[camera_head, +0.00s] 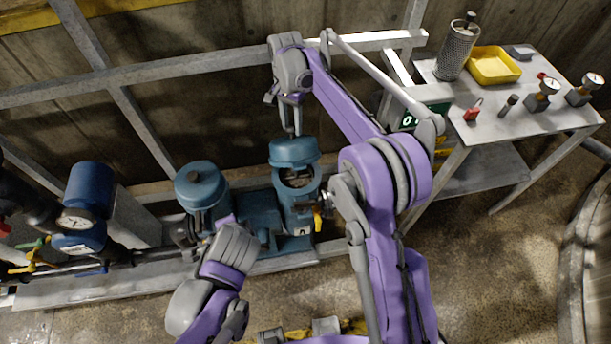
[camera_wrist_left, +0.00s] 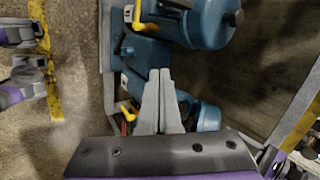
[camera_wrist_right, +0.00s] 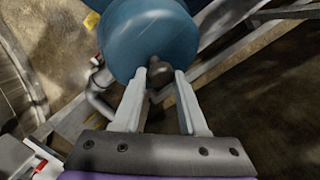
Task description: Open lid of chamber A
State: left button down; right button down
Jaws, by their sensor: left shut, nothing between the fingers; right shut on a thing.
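Two blue chambers stand side by side in the head view; I cannot read which is A. The right chamber (camera_head: 300,200) has its round blue lid (camera_head: 293,153) raised and tilted back, and its dark mouth shows. My right gripper (camera_head: 291,131) reaches down from above and is shut on the lid's dark knob (camera_wrist_right: 158,72). The lid's blue face (camera_wrist_right: 150,35) fills the top of the right wrist view. The left chamber (camera_head: 201,190) has its lid down. My left gripper (camera_wrist_left: 160,73) is shut and empty; its arm is low in front of the left chamber.
A metal table (camera_head: 530,115) at the right bears a yellow tray (camera_head: 493,66), a perforated cylinder (camera_head: 456,52) and gauges. Blue piping equipment with a gauge (camera_head: 77,222) stands at the left. A grey rail frame (camera_head: 180,72) runs behind the chambers.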

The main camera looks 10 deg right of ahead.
aim_at(303, 167)
jog(key=shift+a+f, duration=0.25)
pick_arm(q)
jog(key=s+d+m+t+h, duration=0.2)
jog(key=d+m+t, duration=0.5)
jog(key=d+m, duration=1.3)
jog(key=shift+m, duration=0.7)
jog(key=x, duration=0.9)
jog(key=shift+w+a+f, duration=0.2)
jog(key=shift+w+a, duration=0.05)
jog(key=shift+a, duration=0.15)
jog(key=shift+w+r, duration=1.35)
jog(key=shift+r, duration=0.2)
jog(key=shift+w+r, duration=0.45)
jog(key=shift+r, duration=0.1)
jog(key=shift+w+r, duration=0.35)
jog(key=shift+w, duration=0.1)
